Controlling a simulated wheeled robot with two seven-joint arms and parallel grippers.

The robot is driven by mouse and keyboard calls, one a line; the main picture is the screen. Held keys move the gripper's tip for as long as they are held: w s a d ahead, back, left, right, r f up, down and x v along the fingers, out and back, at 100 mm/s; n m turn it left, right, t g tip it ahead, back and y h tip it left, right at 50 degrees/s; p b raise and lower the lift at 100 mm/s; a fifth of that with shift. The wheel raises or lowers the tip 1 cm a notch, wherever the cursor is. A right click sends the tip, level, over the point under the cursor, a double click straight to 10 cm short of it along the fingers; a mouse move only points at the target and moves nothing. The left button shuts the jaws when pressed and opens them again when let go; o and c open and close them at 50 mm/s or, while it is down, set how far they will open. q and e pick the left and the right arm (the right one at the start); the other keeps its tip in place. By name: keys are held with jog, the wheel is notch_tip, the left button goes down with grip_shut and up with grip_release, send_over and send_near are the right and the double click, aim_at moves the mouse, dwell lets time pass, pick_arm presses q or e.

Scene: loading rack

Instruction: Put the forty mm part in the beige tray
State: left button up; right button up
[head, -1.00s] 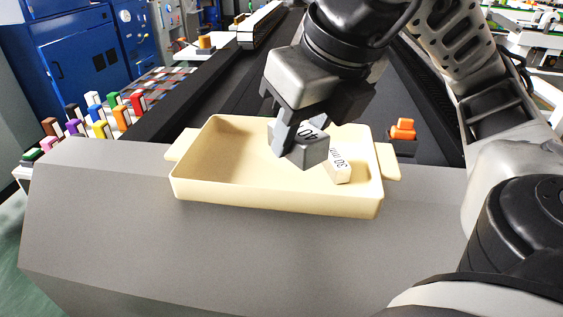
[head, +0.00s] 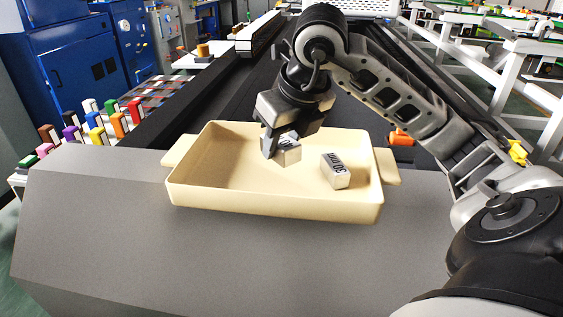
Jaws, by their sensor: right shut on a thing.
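The beige tray (head: 205,193) sits on the grey surface in the middle of the head view. My right gripper (head: 281,146) is over the back middle of the tray and shut on a grey block, the forty mm part (head: 289,155). The gripper fingers hide part of the block and most of its marking. Whether the block touches the tray floor is hard to tell. Another block marked 30 mm (head: 336,171) lies in the right side of the tray, apart from the held block. My left gripper is out of view.
A grey flat surface (head: 130,235) lies around the tray's front and left. An orange part (head: 401,138) stands behind the tray's right handle, near my right arm. Several coloured blocks (head: 97,118) stand at the far left. The left half of the tray is empty.

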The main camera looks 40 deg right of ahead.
aim_at(281, 174)
jog(key=shift+w+d+f, duration=0.1)
jog(key=shift+w+f, duration=0.1)
jog(key=shift+f, duration=0.1)
jog(key=shift+s+x, duration=0.2)
jog(key=shift+x, duration=0.75)
jog(key=shift+s+x, duration=0.2)
jog(key=shift+x, duration=0.75)
jog(key=shift+d+f, duration=0.1)
jog(key=shift+f, duration=0.05)
jog(key=shift+f, duration=0.1)
jog(key=o, duration=1)
jog(key=shift+b, duration=0.3)
